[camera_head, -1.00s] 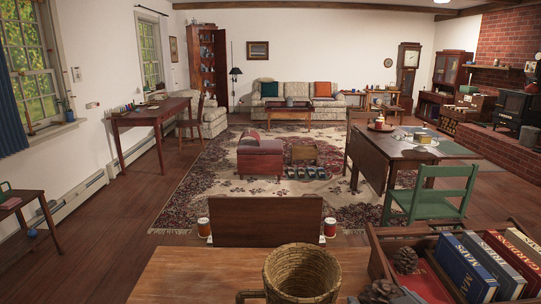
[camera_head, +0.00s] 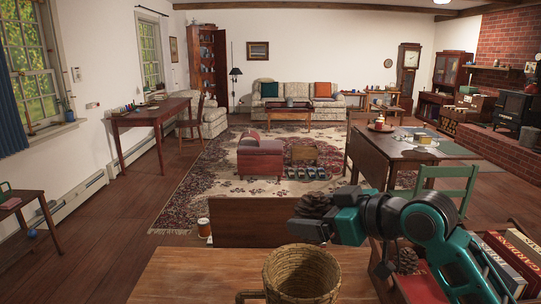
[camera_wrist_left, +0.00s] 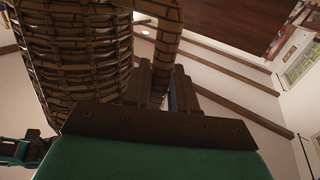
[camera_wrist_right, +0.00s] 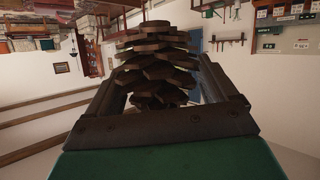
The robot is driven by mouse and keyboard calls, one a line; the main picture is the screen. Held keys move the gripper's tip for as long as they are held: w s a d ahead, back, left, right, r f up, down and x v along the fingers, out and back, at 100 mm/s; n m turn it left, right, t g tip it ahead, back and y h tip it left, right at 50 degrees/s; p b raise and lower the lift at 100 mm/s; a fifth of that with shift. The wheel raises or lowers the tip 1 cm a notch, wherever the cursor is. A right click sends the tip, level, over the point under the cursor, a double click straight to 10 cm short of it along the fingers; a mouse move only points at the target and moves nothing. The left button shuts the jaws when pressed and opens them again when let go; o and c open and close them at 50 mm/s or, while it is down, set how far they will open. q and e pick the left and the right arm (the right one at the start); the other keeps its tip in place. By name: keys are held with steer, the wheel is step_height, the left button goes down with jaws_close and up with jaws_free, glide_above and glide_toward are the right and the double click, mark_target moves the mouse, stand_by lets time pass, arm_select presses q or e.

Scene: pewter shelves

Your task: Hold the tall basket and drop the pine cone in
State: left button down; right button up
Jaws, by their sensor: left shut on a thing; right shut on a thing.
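The tall woven basket (camera_head: 302,272) stands upright at the bottom middle of the head view, on the wooden surface. Its looped handle (camera_head: 247,296) is on the left side, and its dark opening faces up. My right gripper (camera_head: 314,222) is shut on a brown pine cone (camera_head: 316,205), held above and slightly beyond the basket's rim. The cone (camera_wrist_right: 157,62) fills the jaws in the right wrist view.
Bare wooden surface (camera_head: 200,278) lies left of the basket.

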mark_target(316, 242)
steer(key=shift+d+f, duration=0.1)
steer(key=shift+f, duration=2.9)
steer(key=o, duration=0.8)
steer(key=shift+s, duration=0.15)
steer(key=v, duration=1.2)
